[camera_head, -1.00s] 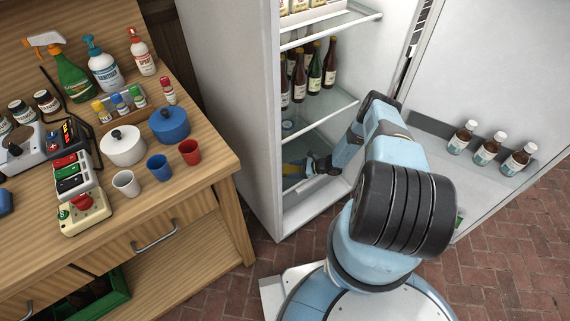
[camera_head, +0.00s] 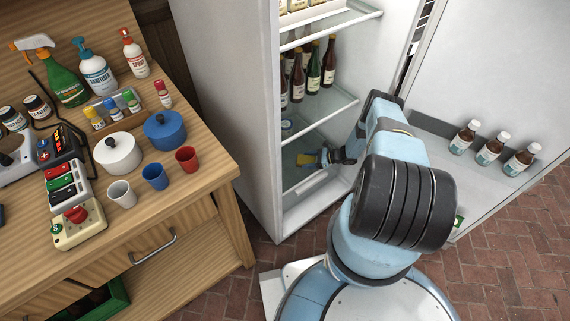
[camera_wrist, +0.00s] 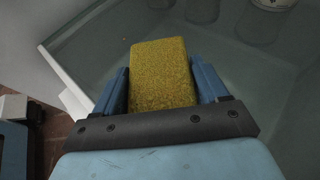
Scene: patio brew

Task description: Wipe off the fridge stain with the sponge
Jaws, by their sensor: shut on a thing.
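The yellow sponge (camera_wrist: 162,72) is held between the two blue fingers of my gripper (camera_wrist: 165,85) in the wrist view. In the head view the sponge (camera_head: 306,159) shows small and yellow at the end of my gripper (camera_head: 325,157), inside the lower part of the open fridge (camera_head: 232,100). The sponge is over the bottom glass shelf (camera_wrist: 235,75); I cannot tell whether it touches the glass.
Dark bottles (camera_head: 314,68) stand on the shelf above my gripper. The open fridge door (camera_head: 490,70) on the right holds brown bottles (camera_head: 491,148). A white lidded object (camera_wrist: 273,3) is at the wrist view's top edge. A wooden table (camera_head: 215,172) with cups and pots stands left.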

